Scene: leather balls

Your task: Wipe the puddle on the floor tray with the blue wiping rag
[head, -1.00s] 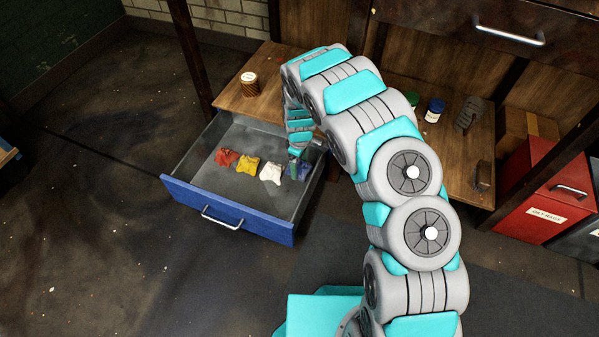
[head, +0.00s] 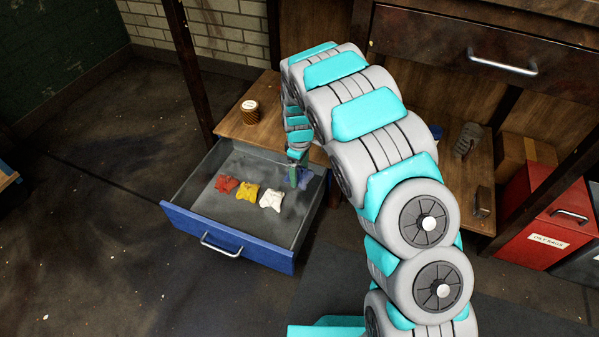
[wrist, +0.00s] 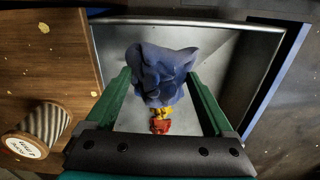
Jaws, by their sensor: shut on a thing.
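The blue wiping rag (head: 306,177) is at the right side of the open drawer, at my gripper (head: 297,178). In the wrist view the crumpled blue rag (wrist: 163,72) sits between the two green fingers of my gripper (wrist: 162,78), which is shut on it. The rag hides part of the drawer and cloths behind it. I cannot tell from the head view how far it is off the drawer bottom. The puddle and the floor tray are not visible in these frames.
The open drawer (head: 232,224) has a blue front and grey walls. In it lie red (head: 227,184), yellow (head: 246,194) and white (head: 271,199) cloths. A red bin (head: 545,215) is at right. Floor left is open.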

